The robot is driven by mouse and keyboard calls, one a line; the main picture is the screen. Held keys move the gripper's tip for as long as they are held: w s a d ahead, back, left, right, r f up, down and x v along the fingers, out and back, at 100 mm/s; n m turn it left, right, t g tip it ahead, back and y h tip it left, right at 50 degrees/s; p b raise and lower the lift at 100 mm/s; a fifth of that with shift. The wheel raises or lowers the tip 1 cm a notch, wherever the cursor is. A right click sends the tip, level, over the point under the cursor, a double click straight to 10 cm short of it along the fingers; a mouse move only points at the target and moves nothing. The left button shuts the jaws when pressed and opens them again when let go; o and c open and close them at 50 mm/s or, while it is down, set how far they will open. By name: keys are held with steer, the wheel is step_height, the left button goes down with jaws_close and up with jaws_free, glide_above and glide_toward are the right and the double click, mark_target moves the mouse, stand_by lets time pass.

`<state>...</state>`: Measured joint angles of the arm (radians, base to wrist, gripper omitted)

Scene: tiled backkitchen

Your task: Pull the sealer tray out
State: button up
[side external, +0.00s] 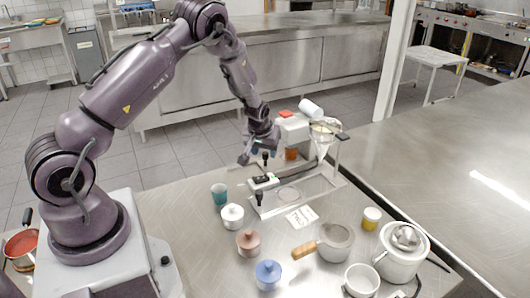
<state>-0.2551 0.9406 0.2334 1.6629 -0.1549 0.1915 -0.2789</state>
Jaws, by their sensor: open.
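The sealer (293,130) stands on the steel table, a white machine with a red-orange top part and a white roll on it. Its flat metal tray (289,194) has a round opening and lies low at the front. My gripper (255,160) is open and points down above the tray's left end, near the rear black knob. It appears empty; whether a finger touches the knob cannot be told.
A teal cup (219,194), a white lidded pot (232,216), a brown pot (249,243) and a blue pot (268,274) stand left and in front of the sealer. A saucepan (335,242), a yellow-white jar (371,218) and a kettle (401,255) stand to the right. A small card (301,217) lies before the tray.

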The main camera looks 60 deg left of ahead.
steer(key=shift+x, duration=0.75)
jaws_close()
steer(key=s, duration=1)
steer(key=shift+s, duration=0.15)
steer(key=shift+a, duration=0.1)
steer(key=shift+c, duration=0.8)
jaws_free()
steer(key=shift+o, duration=0.8)
steer(key=v, duration=1.3)
